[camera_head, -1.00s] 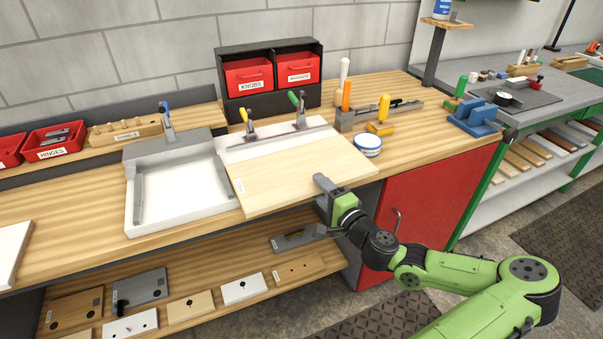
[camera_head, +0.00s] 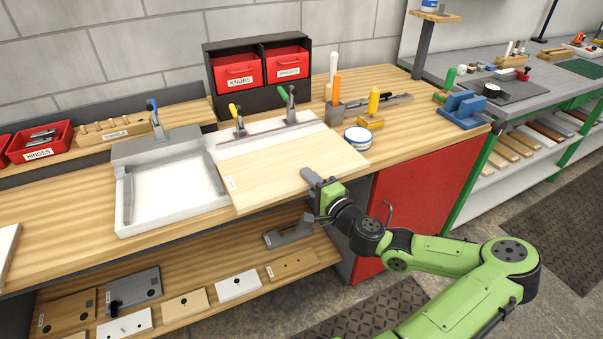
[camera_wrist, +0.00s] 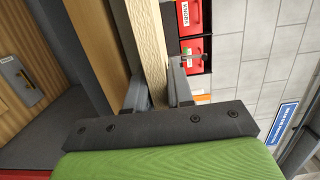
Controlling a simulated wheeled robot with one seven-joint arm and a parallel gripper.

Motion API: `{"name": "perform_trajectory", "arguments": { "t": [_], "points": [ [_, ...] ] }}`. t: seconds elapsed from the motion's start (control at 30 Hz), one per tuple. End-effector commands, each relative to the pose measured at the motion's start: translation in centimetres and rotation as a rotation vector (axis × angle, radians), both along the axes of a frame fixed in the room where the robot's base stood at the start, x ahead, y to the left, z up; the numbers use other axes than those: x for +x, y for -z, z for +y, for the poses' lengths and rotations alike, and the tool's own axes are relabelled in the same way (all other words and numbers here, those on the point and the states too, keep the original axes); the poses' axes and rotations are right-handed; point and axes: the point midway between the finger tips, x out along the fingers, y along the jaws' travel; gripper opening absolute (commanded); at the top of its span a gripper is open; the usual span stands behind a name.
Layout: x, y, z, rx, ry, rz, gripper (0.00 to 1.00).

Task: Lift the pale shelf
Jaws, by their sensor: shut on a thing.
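The pale shelf (camera_head: 290,168) is a light wood board lying on the workbench, with its front edge over the bench's front. A small white label is at its left end. My gripper (camera_head: 314,182) is shut on the front edge, right of the middle. In the wrist view, the board (camera_wrist: 150,45) stands between the two fingers (camera_wrist: 157,95). I see no clear gap under the board in the head view. Toggle clamps with yellow (camera_head: 237,118) and green (camera_head: 287,103) handles stand on a white strip along its back edge.
A white tray-like fixture (camera_head: 127,215) with a blue-handled clamp is left of the board. A round blue-and-white tin (camera_head: 358,138) is close to its right end. Red bins (camera_head: 237,70) stand behind. A lower shelf (camera_head: 205,262) holds several small boards. A red cabinet (camera_head: 425,195) is to the right.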

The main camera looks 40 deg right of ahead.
Motion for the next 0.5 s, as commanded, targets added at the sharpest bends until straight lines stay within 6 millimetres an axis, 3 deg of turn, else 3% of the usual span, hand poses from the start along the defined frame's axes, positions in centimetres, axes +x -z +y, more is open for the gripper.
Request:
{"name": "perform_trajectory", "arguments": {
  "t": [0.3,0.5],
  "points": [
    [0.1,-7.6,0.1,-0.007,-0.001,-0.006,0.0],
    [0.1,-10.4,0.0,-0.003,-0.001,-0.008,0.0]
  ]
}}
